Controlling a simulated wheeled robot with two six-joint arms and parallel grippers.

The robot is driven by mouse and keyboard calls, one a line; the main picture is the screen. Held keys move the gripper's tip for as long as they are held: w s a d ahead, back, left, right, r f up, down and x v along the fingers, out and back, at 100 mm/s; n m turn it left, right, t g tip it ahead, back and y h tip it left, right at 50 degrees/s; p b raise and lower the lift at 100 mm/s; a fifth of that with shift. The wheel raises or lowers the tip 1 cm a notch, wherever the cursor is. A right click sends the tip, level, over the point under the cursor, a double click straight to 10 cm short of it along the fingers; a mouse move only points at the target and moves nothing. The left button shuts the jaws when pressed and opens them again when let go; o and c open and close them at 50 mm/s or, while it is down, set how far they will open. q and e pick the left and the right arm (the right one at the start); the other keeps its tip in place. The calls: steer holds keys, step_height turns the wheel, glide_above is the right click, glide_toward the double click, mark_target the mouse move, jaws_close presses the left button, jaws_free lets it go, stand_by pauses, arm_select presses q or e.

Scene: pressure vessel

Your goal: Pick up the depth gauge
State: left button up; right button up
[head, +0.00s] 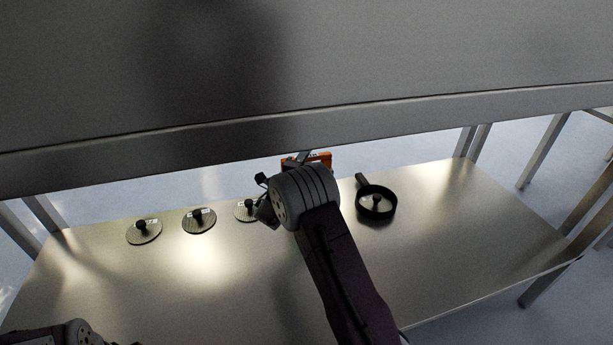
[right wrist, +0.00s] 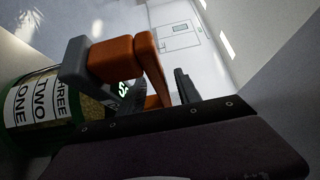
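An orange device with a dark grey end, which looks like the depth gauge (right wrist: 125,58), is close up in the right wrist view. It has a small display with lit green digits. In the head view its orange part (head: 321,158) shows just beyond my right wrist, below the edge of the large grey body. My right gripper (head: 302,159) is right at it, mostly hidden by my own wrist. A dark finger-like part (right wrist: 184,86) stands beside the orange part in the wrist view. I cannot tell whether the fingers close on it. My left gripper is out of view.
A metal table (head: 470,225) holds several dark discs with knobs, such as one (head: 144,231) at the left, and a black ring with a handle (head: 376,203) at the right. The large grey body (head: 420,60) overhangs the back. A labelled green-rimmed cylinder (right wrist: 40,105) is beside the gauge.

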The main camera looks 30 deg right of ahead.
jaws_close()
steer(key=shift+r, duration=0.1)
